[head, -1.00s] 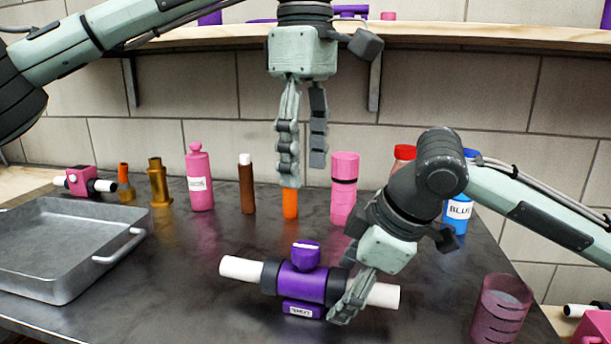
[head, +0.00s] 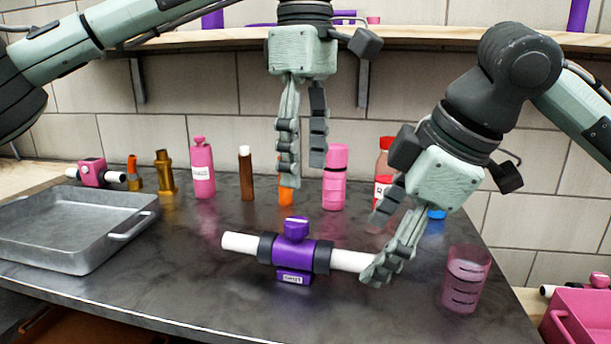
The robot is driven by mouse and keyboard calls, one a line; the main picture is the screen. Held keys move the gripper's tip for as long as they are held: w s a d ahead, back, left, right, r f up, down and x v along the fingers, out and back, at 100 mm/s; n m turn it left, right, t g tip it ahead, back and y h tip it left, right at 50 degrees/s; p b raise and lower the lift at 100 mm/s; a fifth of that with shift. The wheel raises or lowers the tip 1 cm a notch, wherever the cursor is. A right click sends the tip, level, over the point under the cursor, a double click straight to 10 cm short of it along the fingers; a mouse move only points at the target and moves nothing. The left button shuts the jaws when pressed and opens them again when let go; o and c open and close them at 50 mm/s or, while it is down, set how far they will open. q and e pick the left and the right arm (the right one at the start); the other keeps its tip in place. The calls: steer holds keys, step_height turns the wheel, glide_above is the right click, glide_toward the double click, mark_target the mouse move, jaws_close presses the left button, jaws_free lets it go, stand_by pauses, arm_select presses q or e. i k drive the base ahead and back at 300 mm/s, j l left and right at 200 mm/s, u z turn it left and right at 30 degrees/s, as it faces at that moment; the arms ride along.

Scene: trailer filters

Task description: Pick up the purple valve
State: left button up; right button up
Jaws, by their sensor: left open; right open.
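The purple valve (head: 294,253) lies on the dark table near its front middle. It has a purple knob on top, a small label low on its front and a white pipe end on each side. My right gripper (head: 380,250) is open at the valve's right end. One finger overlaps the tip of the right white pipe in the picture; I cannot tell whether it touches. My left gripper (head: 302,173) is open and empty, pointing down above the back of the table, behind the valve.
A metal tray (head: 60,262) stands at the left. Several bottles and fittings line the back, including a pink bottle (head: 202,168) and a pink cylinder (head: 335,178). A pink clear cup (head: 465,280) stands at the right edge. A pink crate (head: 582,318) is at the lower right.

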mark_target(298, 261)
steer(key=k+l, duration=0.15)
steer(key=k, duration=0.25)
steer(key=k+l, duration=0.1)
steer(key=k, duration=0.3)
steer(key=k+l, duration=0.15)
steer(key=k, duration=0.25)
